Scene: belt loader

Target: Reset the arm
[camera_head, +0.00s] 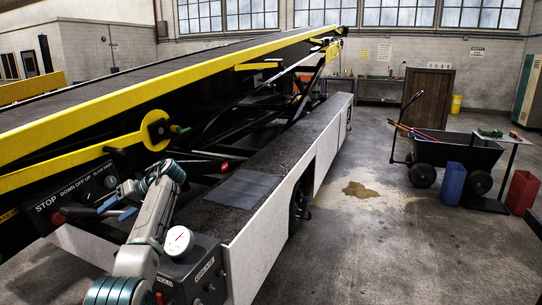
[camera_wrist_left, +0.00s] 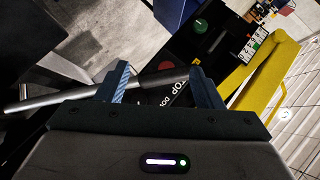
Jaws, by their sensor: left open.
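My left arm (camera_head: 150,225) rises from the lower left and bends over the front of the belt loader (camera_head: 130,100). My left gripper (camera_head: 118,208) is open, with its blue fingers near the black control panel (camera_head: 75,199) marked STOP, DOWN, OFF, UP. In the left wrist view the two fingers of the gripper (camera_wrist_left: 161,84) stand apart. A grey metal rod (camera_wrist_left: 95,93) crosses the space at the fingertips; I cannot tell whether it touches them. Beyond the fingers are a red button (camera_wrist_left: 166,66) and a green knob (camera_wrist_left: 201,26). My right gripper is out of view.
A yellow rail (camera_wrist_left: 265,75) runs close to the right of the gripper. A black cart (camera_head: 455,152), a blue bin (camera_head: 453,183) and a red bin (camera_head: 521,192) stand at right.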

